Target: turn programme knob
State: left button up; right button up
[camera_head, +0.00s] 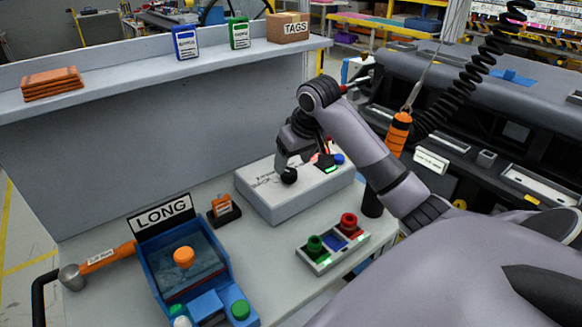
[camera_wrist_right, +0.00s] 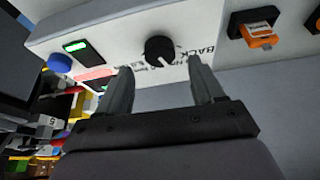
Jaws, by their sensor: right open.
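The programme knob (camera_head: 289,176) is a black round knob with a white pointer line, on the pale face of a grey control box (camera_head: 290,205). In the right wrist view the knob (camera_wrist_right: 159,50) sits just beyond and between my two fingertips, with lettering beside it. My right gripper (camera_head: 287,163) is over the box at the knob. In the wrist view the right gripper (camera_wrist_right: 160,68) is open, one finger on each side, with nothing between the pads. I see no finger touching the knob. My left gripper is out of view.
A blue button (camera_wrist_right: 60,63) and a green-lit display (camera_wrist_right: 76,46) sit beside the knob. An orange-topped block (camera_head: 222,208) stands left of the box. An orange tool (camera_head: 399,130) hangs behind my arm.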

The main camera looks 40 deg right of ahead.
jog(key=shift+v, duration=1.6)
